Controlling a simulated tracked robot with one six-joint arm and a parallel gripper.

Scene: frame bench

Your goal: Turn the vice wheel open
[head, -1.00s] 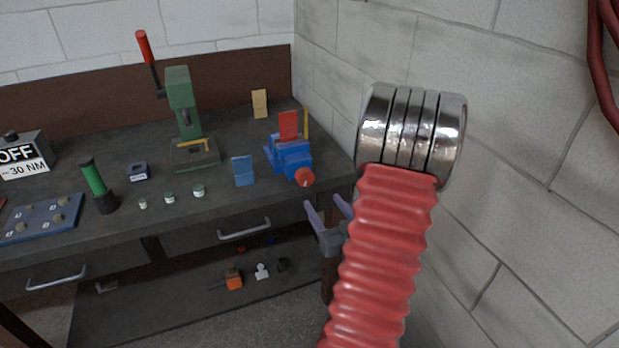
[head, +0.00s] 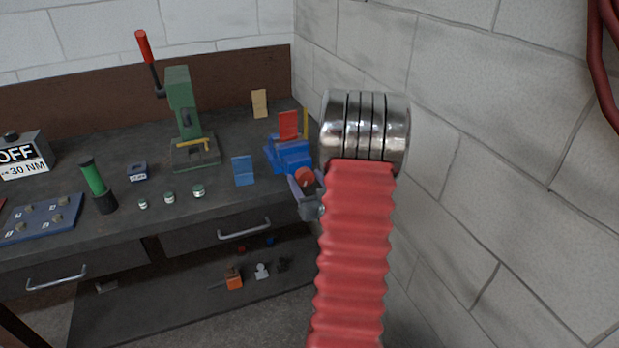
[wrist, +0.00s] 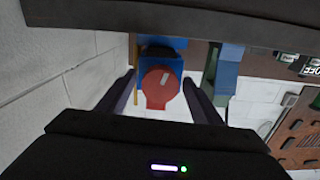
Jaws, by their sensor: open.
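The blue vice (head: 290,152) stands at the right end of the bench. Its round red wheel (head: 305,178) faces the front, and the wheel also shows in the wrist view (wrist: 160,84) with a pale mark on its face. My gripper (head: 306,184) is at the wheel in the head view, partly hidden by my arm. In the wrist view my gripper (wrist: 160,88) is open, with one dark finger on each side of the wheel. Gaps show between the fingers and the wheel, and I see no contact. A red plate (head: 288,125) stands upright at the vice.
A blue block (head: 243,170) stands left of the vice, and a green press (head: 185,115) farther left. Small jars (head: 198,191) sit near the bench's front edge. A brick wall (head: 460,150) closes the right side.

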